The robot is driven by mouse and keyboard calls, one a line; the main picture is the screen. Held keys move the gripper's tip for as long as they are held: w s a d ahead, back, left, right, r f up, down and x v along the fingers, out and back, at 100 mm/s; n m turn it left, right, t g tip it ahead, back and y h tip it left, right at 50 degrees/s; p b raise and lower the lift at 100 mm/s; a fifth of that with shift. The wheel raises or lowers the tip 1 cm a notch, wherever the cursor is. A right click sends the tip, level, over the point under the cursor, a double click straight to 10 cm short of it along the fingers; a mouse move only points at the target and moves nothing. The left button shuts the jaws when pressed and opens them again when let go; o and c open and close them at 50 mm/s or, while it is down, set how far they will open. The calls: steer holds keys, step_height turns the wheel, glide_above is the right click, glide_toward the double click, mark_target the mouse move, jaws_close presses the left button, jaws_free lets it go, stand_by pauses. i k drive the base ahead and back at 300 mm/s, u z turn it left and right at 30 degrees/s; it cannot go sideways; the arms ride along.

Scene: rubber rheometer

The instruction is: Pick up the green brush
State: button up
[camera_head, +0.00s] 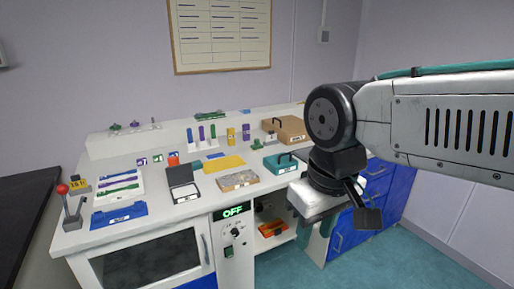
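A long green item (210,115) lies on the raised back ledge (110,148) of the white bench. It may be the green brush, but it is too small to be sure. Another green strip lies in a white tray (134,194) at the left of the bench, and a green upright piece (213,132) stands before the ledge. My gripper (366,204) is at the right, in front of the bench's right end, pointing down and well apart from these green things. Nothing shows held in it. Its fingers are partly hidden, so its opening is unclear.
The bench top holds a black-lidded box (183,190), a yellow sheet (224,163), a grey slab (238,180), a teal case (283,164) and a brown case (287,128). A red-knobbed lever (64,190) stands at the left front corner. Floor shows at the lower right.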

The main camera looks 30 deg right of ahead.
mark_target(258, 147)
steer(key=z, duration=0.75)
steer(key=i, duration=1.5)
steer(key=u, duration=0.35)
